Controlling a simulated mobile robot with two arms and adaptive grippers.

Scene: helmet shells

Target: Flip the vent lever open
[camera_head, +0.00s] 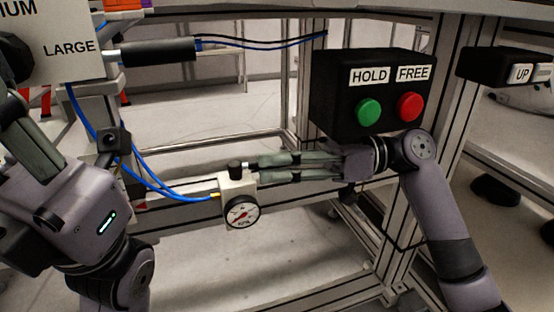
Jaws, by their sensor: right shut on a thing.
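The vent lever (251,165) is a thin, short metal piece that sticks out to the right from a black cap on a small pale valve block. A round white pressure gauge (241,212) sits on the front of the block. My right gripper (262,169) comes in level from the right. Its fingers are shut on the vent lever and hide its outer end. My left gripper (30,135) is at the left edge, partly cut off, with its fingers pointing up. Its fingertips cannot be made out clearly.
A black box with a green HOLD button (369,111) and a red FREE button (410,106) is just above my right wrist. An UP button box (505,68) is at the right. Blue hoses (165,189) run to the valve block. Aluminium frame posts stand around.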

